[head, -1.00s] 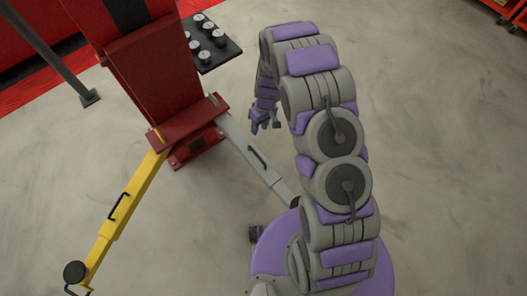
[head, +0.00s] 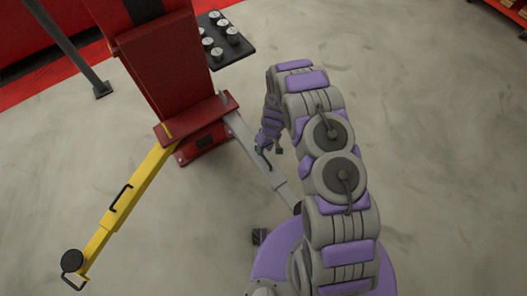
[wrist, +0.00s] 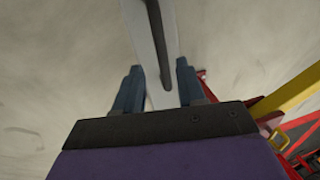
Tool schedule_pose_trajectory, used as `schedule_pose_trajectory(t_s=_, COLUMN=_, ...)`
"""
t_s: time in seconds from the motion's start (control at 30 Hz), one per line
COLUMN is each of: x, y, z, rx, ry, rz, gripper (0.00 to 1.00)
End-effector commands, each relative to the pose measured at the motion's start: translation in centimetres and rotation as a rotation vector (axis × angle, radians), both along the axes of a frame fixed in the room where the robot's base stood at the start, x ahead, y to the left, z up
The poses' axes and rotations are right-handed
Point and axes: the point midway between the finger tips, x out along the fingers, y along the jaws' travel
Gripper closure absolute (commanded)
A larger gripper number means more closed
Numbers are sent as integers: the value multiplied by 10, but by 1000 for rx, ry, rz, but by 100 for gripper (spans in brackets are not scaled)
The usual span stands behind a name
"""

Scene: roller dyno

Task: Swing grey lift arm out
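The grey lift arm (head: 283,188) runs from the base of the red lift post (head: 165,65) down and right toward my body. My own arm hides its far end. Its black handle (wrist: 158,42) shows in the wrist view, running lengthwise along the pale arm (wrist: 137,30). My gripper (head: 270,150) is at the middle of the grey arm in the head view. In the wrist view the gripper (wrist: 159,72) has its two fingers apart, with the arm and handle end between them. I cannot tell whether a finger touches the handle.
A yellow lift arm (head: 125,205) with a black handle and round pad reaches to the lower left. A dark tray (head: 238,48) with several silver pieces is beside the post. A grey pole (head: 70,50) stands at upper left. The floor to the right is clear.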

Motion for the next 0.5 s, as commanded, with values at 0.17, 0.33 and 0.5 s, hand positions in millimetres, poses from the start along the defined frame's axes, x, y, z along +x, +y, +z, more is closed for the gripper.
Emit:
schedule_pose_trajectory(t_s=0.17, x=-2, y=4, z=-18, rx=-2, ry=1, rz=0, gripper=60)
schedule_pose_trajectory(t_s=0.33, x=-2, y=5, z=-22, rx=-2, ry=-1, rz=1, gripper=60)
schedule_pose_trajectory(t_s=0.5, x=-2, y=4, z=-21, rx=0, ry=-2, rz=1, gripper=60)
